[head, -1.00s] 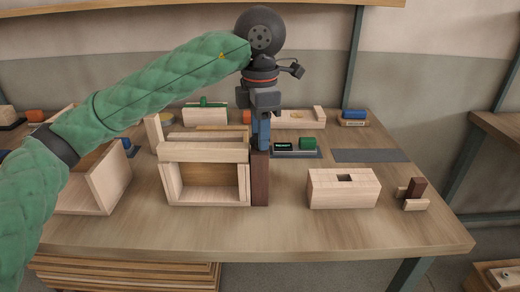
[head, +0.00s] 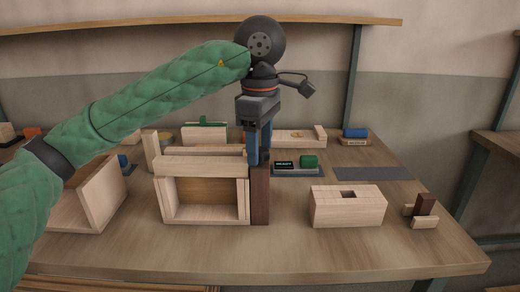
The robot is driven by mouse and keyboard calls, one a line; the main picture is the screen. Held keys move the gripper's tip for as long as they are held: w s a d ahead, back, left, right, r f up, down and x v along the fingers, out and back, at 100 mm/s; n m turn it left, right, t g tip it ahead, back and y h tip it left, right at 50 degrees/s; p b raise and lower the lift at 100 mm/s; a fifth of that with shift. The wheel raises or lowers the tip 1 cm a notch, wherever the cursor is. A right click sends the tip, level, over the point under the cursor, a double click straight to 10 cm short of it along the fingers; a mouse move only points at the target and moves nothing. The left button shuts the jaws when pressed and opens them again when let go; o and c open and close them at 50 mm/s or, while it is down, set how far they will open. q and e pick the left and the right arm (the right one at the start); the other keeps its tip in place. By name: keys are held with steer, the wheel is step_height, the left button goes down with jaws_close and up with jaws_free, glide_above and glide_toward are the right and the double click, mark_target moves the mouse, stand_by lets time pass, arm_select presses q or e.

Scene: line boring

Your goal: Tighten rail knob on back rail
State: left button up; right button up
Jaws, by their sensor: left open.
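My left gripper (head: 259,160) points down with two blue fingers, open, at the right end of a pale wooden frame (head: 205,165). The fingertips are just above or behind the dark brown upright block (head: 260,197) at the frame's right side. I cannot tell whether they touch anything. Pale rails lie across the frame's top, with a further rail (head: 207,150) behind. I cannot make out a rail knob; the gripper may hide it. My right gripper is not in view.
A pale block with a slot (head: 347,212) stands at the right, with a small brown and pale piece (head: 422,207) beside it. A dark tray with a green item (head: 309,162) lies behind. An open box (head: 88,195) is at left. The front right table is clear.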

mark_target(260, 150)
arm_select(q)
steer(key=shift+r+p, duration=1.55)
steer(key=shift+r, duration=1.95)
